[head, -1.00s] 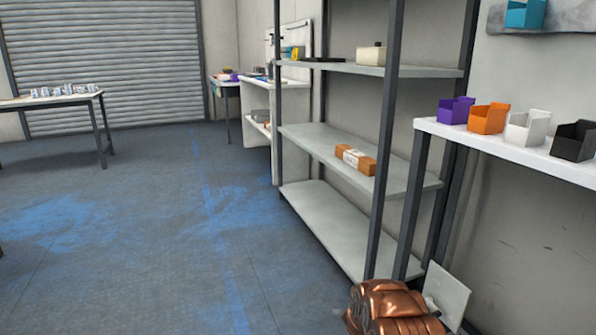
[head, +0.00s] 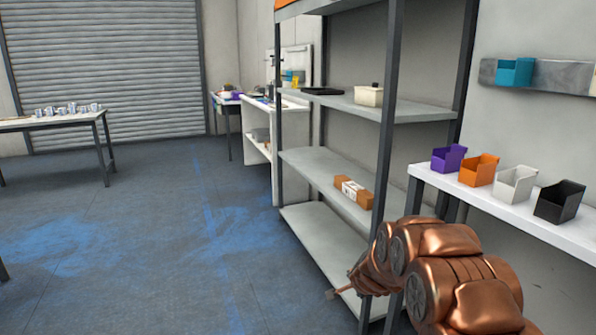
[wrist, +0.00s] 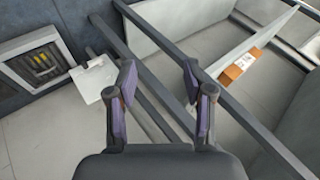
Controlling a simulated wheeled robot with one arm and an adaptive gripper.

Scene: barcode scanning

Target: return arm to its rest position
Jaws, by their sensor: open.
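My copper-coloured arm reaches into the head view from the lower right, in front of the shelf rack. My gripper (wrist: 160,88) shows in the wrist view with its two purple-padded fingers spread apart and nothing between them. In the head view the end of the arm is low, near the rack's front posts, and the fingers are too small there to judge.
A grey shelf rack (head: 325,170) holds an orange and white box (head: 352,191), also in the wrist view (wrist: 241,66). A white table (head: 500,215) at right carries purple, orange, white and black bins. The floor (head: 130,240) at left is open.

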